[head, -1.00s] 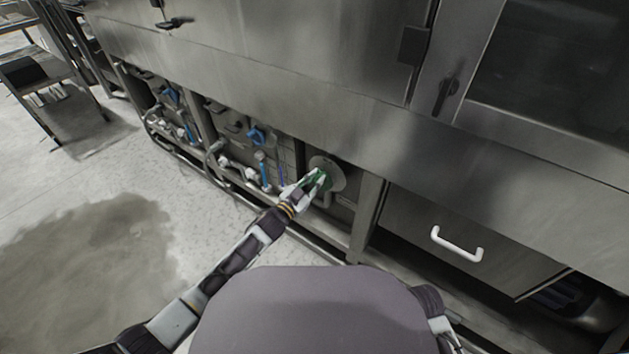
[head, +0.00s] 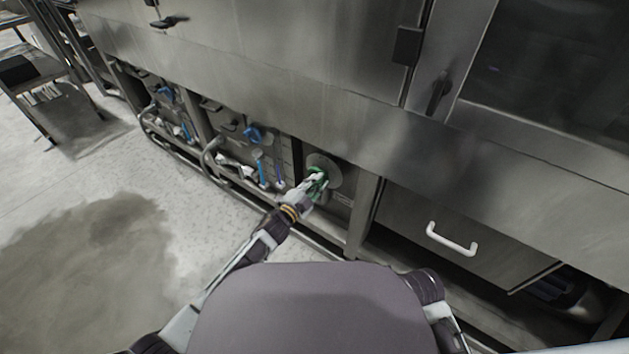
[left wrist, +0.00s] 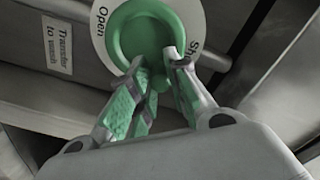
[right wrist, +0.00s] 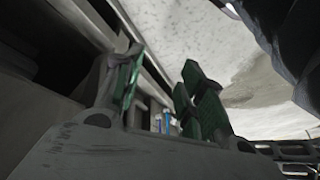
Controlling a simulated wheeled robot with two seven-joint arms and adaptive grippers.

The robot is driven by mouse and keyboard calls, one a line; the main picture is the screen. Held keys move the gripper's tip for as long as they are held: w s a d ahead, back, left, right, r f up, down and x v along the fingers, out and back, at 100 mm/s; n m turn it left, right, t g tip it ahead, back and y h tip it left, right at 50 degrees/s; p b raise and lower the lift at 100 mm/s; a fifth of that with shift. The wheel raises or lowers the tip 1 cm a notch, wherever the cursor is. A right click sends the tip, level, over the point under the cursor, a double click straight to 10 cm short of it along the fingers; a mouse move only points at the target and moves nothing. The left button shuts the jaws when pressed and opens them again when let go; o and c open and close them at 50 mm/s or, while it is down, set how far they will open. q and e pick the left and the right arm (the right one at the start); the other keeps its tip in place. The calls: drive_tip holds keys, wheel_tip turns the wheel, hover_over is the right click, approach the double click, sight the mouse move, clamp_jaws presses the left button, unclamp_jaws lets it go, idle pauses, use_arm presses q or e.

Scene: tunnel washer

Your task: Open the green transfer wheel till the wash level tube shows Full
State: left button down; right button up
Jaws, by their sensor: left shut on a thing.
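The green transfer wheel (head: 320,171) is on a round pale plate (head: 328,163) under the steel machine. In the left wrist view the wheel (left wrist: 140,32) shows large, with "Open" on the plate at left and a partly hidden "Sh..." at right. My left gripper (head: 316,182) is shut on the wheel's near, lower rim; its fingertips (left wrist: 165,65) also show in the left wrist view. Upright blue-filled tubes (head: 260,168) stand left of the wheel; their markings are too small to read. My right gripper (right wrist: 160,75) is open and empty, away from the wheel.
A "Transfer to wash" label (left wrist: 59,45) is left of the wheel. Blue handles (head: 250,134) and pipes (head: 215,148) lie further left. A drawer with a white handle (head: 452,240) is at right. The floor (head: 110,240) at left is open, with a dark wet patch.

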use_arm(q)
drive_tip(key=shift+s+d+f+m+b, duration=0.25)
drive_tip(key=shift+f+m+b, duration=0.4)
drive_tip(key=shift+m, duration=1.1)
drive_tip(key=shift+s+d+f+m+b, duration=0.2)
drive_tip(key=shift+f+m+b, duration=0.35)
drive_tip(key=shift+m, duration=1.25)
drive_tip(key=shift+s+d+f+m+b, duration=0.15)
drive_tip(key=shift+d+f+m+b, duration=0.2)
drive_tip(key=shift+m+b, duration=0.95)
use_arm(e)
wheel_tip(320, 180, down, 9)
drive_tip(key=a+t+y, duration=0.1)
drive_tip(key=a, duration=0.1)
drive_tip(key=shift+w+m+t+p, duration=0.2)
drive_tip(key=shift+m+t+p, duration=0.1)
drive_tip(key=shift+m+p, duration=0.15)
use_arm(q)
drive_tip(key=shift+a+f+m, duration=0.1)
drive_tip(key=shift+m, duration=0.45)
drive_tip(key=c, duration=1.3)
unclamp_jaws()
drive_tip(key=shift+w, duration=0.1)
use_arm(e)
drive_tip(key=shift+d, duration=0.1)
use_arm(q)
drive_tip(key=shift+a, duration=0.1)
use_arm(e)
drive_tip(key=shift+s, duration=0.1)
